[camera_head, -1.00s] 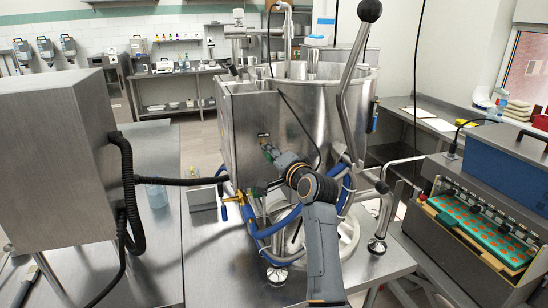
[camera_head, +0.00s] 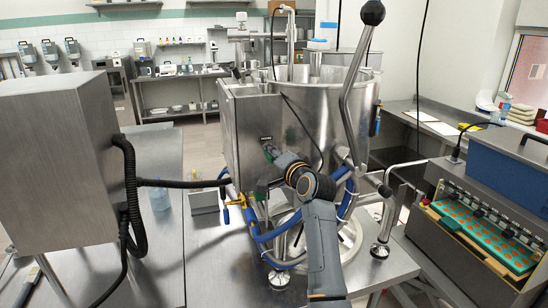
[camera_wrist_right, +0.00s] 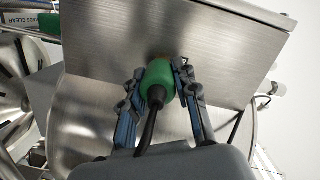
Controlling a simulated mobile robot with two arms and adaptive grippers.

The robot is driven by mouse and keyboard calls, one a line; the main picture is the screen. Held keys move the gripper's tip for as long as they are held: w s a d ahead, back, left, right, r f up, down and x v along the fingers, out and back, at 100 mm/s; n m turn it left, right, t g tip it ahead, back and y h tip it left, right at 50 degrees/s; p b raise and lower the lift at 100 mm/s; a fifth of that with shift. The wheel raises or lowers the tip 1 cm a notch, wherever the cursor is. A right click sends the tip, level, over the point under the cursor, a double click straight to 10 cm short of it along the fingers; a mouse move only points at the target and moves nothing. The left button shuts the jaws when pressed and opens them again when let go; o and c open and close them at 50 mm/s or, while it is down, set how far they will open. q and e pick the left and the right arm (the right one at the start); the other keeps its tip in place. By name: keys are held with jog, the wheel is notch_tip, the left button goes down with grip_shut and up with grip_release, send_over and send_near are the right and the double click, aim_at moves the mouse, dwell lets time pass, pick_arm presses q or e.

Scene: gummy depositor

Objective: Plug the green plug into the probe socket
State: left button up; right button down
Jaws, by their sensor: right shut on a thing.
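My right gripper (camera_wrist_right: 160,92) is shut on the green plug (camera_wrist_right: 159,78), with one finger on each side of it. A black cable (camera_wrist_right: 150,125) runs from the plug's back toward my wrist. The plug's front faces the flat steel wall of the box (camera_wrist_right: 190,40) and appears at or very near it. The plug hides the probe socket, so I cannot tell whether it is seated. In the head view my right arm reaches to the steel box (camera_head: 245,135) on the kettle's front, just below a small dark label (camera_head: 265,139). My left gripper is not in view.
The steel kettle (camera_head: 312,120) stands behind the box, with a black-knobbed lever (camera_head: 352,85) rising at right. Blue hoses (camera_head: 262,238) loop below my arm. A steel cabinet (camera_head: 55,160) stands at left, and the depositor with a green mould tray (camera_head: 490,240) at right.

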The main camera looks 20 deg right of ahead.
jog(key=shift+w, duration=0.1)
jog(key=c, duration=0.9)
grip_release()
jog(key=shift+c, duration=0.2)
jog(key=s+d+r, duration=0.1)
jog(key=s+d, duration=0.1)
jog(key=s, duration=1)
jog(key=shift+w, duration=0.1)
